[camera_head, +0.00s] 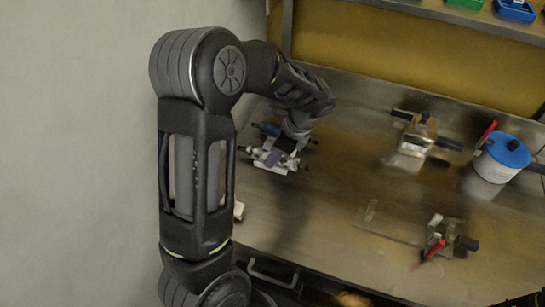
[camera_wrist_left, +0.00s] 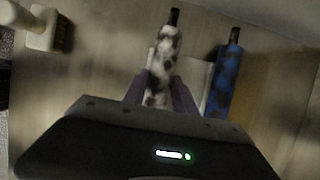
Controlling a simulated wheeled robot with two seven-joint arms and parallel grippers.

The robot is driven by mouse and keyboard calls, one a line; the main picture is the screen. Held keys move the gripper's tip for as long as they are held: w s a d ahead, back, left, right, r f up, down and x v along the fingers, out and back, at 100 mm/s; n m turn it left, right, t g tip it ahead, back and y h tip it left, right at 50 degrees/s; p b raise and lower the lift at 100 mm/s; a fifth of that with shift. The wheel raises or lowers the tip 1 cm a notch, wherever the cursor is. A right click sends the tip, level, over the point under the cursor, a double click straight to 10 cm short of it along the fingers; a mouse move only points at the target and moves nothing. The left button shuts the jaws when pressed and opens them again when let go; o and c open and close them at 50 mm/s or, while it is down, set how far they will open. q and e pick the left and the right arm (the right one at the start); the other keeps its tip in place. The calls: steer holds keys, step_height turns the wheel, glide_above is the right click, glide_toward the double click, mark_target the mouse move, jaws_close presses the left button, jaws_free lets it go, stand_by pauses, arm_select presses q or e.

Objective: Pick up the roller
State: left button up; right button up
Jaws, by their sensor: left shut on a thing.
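A white roller with dark mottling (camera_wrist_left: 167,45) lies between the fingers of my left gripper (camera_wrist_left: 161,88) in the left wrist view. The gripper is shut on it, around its body, and its dark end sticks out past the fingers. In the head view the same mottled roller (camera_head: 262,157) shows beside my left gripper (camera_head: 287,158), partly hidden by it. A blue roller (camera_wrist_left: 226,73) lies beside it, apart from the fingers; it also shows in the head view (camera_head: 268,129). A pale plate (camera_wrist_left: 199,84) shows between the rollers. My right gripper does not show.
A brush (camera_wrist_left: 44,31) lies to the left in the left wrist view. Metal fixtures (camera_head: 415,138) (camera_head: 440,238) and a pot with a blue lid (camera_head: 497,160) stand to the right on the metal table (camera_head: 320,215). Bins (camera_head: 515,10) stand on the shelf behind.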

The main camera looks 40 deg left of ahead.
arm_select(q)
jaws_close()
steer(key=shift+r, duration=0.1)
stand_by(0.3)
step_height(320, 180, up, 10)
steer(key=b, duration=0.1)
stand_by(0.4)
stand_by(0.4)
